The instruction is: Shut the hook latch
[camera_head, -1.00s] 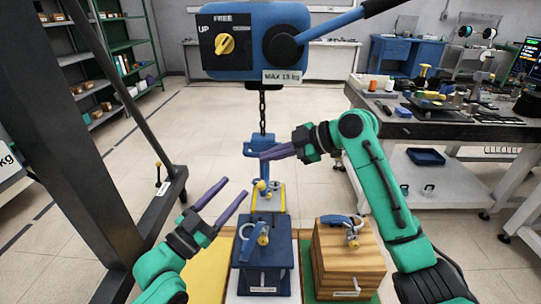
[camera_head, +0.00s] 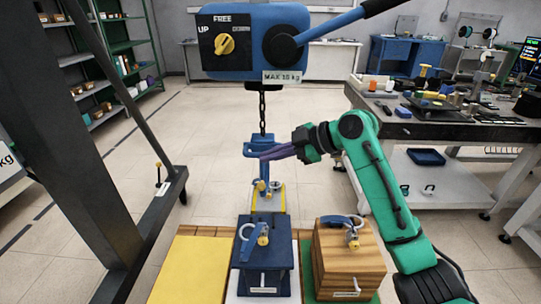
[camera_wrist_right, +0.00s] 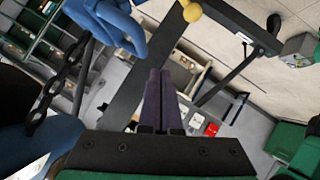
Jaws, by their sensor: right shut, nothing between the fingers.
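The blue hook (camera_head: 250,149) hangs at the lower end of a chain in the middle of the head view. It also shows at the top of the right wrist view (camera_wrist_right: 128,28). A yellow ball (camera_wrist_right: 192,12) shows close to it there; whether it belongs to the latch I cannot tell. My right gripper (camera_head: 266,155) is shut and empty, its purple fingers together and overlapping the hook's front in the head view. Whether they touch it is unclear. The shut fingers also show in the right wrist view (camera_wrist_right: 160,78). The latch's position is too small to tell. My left gripper is out of view.
A blue hoist (camera_head: 255,40) with a yellow knob hangs above. A blue box (camera_head: 262,280) and a wooden box (camera_head: 348,270), each with a ring on top, stand below. A dark frame post (camera_head: 75,150) rises at left. A cluttered workbench (camera_head: 450,125) stands at right.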

